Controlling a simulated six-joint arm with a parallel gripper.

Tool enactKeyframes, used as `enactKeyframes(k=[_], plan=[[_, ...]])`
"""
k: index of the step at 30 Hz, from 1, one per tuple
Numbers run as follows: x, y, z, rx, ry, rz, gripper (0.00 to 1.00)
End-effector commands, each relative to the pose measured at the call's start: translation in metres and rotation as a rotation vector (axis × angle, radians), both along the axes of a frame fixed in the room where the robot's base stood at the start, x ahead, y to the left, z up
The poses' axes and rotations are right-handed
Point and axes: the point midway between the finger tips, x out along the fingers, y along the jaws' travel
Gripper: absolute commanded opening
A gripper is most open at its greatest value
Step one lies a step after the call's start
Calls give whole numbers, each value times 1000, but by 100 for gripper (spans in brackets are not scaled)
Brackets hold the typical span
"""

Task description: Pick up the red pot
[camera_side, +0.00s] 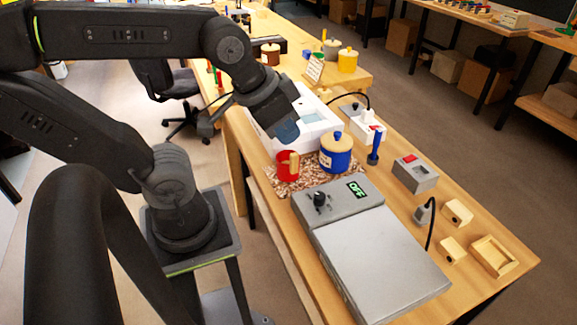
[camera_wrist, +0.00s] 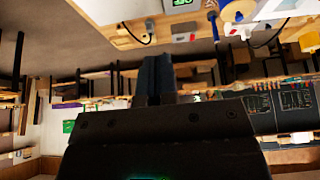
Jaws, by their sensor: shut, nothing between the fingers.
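A red pot (camera_side: 283,171) with a wooden-coloured handle or lid on its right side stands on a speckled brown mat (camera_side: 312,184) at the near left edge of the bench. A blue pot (camera_side: 337,159) with a wooden lid and blue knob stands just right of it. My gripper (camera_side: 287,136) is above and close to the red pot in the side view, apart from it. Its fingers are together and empty; they also show shut in the wrist view (camera_wrist: 154,76). I cannot clearly make out the red pot in the wrist view.
A grey device with an OFF display (camera_side: 357,188) lies in front of the pots. A white machine (camera_side: 311,119) is behind them. A blue tool (camera_side: 375,149), a grey box with a red switch (camera_side: 415,173) and wooden blocks (camera_side: 458,212) lie to the right.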

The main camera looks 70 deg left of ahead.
Motion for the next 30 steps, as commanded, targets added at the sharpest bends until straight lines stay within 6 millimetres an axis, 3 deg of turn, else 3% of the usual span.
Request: enactKeyframes(k=[11, 30], plan=[[0, 0, 0, 0, 0, 0, 0], [0, 0, 0, 0, 0, 0, 60]])
